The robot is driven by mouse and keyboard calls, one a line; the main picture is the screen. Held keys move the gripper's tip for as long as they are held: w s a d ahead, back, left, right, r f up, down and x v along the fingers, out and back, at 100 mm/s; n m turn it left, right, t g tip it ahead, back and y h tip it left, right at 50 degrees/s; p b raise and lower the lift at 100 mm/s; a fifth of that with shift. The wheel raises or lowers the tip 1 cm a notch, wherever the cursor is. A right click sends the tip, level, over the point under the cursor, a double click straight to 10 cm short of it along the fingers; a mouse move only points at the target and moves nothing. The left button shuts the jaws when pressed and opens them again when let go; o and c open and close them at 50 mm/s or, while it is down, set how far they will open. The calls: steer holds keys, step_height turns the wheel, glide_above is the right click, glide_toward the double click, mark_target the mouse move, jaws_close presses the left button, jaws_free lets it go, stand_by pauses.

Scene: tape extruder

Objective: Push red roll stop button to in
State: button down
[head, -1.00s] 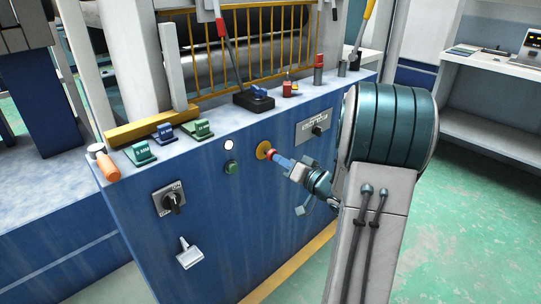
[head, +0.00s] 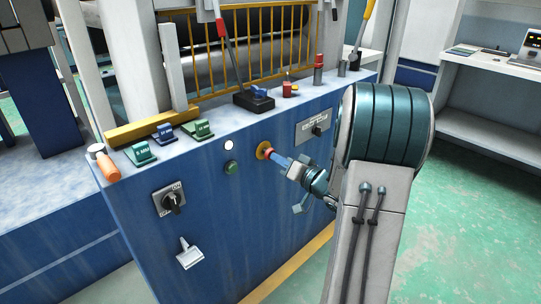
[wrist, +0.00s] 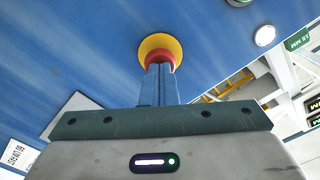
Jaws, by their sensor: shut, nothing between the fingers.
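The red roll stop button (wrist: 159,57) sits in a round yellow collar (wrist: 160,44) on the blue front panel, and the button is partly hidden behind my fingers in the wrist view. In the head view the yellow collar (head: 263,150) shows right of the green button. My gripper (head: 273,156) is shut and empty, its fingertips pointing at the button. In the wrist view the shut fingers (wrist: 160,70) overlap the lower part of the red button and appear to touch it.
A green button (head: 231,167) and a white round light (head: 229,145) are left of the collar. A black rotary switch (head: 172,202) is lower left. A labelled plate with a black knob (head: 317,130) is on the right. Levers and small switches stand on the panel's top.

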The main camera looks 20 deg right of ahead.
steer(key=shift+s, duration=0.1)
steer(key=p+v, duration=0.1)
steer(key=v, duration=0.4)
stand_by(0.3)
step_height(320, 180, up, 18)
steer(key=a+g+h+p, duration=0.3)
steer(key=g+h+p, duration=0.35)
steer(key=p, duration=0.95)
steer(key=s+a+r+n+g+p, duration=0.1)
steer(key=s+a+r+g+p, duration=0.1)
steer(key=s+a+r+p, duration=0.2)
steer(key=s+a+r+n+g+p, duration=0.1)
steer(key=s+a+r+g+p, duration=0.2)
steer(key=s, duration=0.7)
steer(key=s+a+r+n+g+p, duration=0.1)
steer(key=s+a+r+g+p, duration=0.1)
steer(key=s+a+r+p, duration=0.5)
steer(key=shift+a+g+p, duration=0.2)
steer(key=shift+g+p, duration=0.15)
steer(key=shift+p, duration=0.9)
